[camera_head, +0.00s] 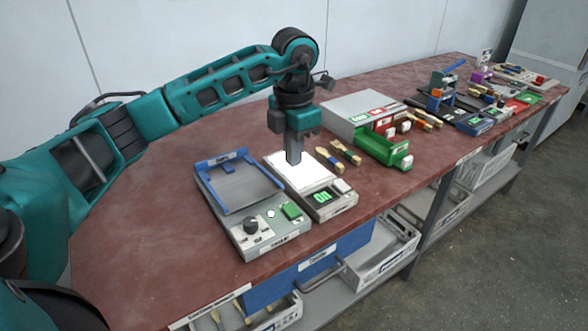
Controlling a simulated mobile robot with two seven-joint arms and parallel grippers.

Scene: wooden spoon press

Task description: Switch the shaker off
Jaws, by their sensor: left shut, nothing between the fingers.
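The shaker, a grey box (259,239) with a blue-framed platform (240,186) on top, sits on the near left part of the bench. Its front panel has a dark round knob (250,225) and a green button (292,211), with a small whitish spot between them. My left gripper (293,158) is shut and empty and points down. It appears over the white plate of the scale (318,186), right of and behind the green button. I cannot tell whether its tip touches the plate. My right gripper is not in view.
The scale has a lit green display and stands close beside the shaker. Several wooden-handled tools (340,155), a green bin (380,148) and a grey box (352,108) with coloured labels lie to the right. The red bench top (150,225) is clear left of the shaker.

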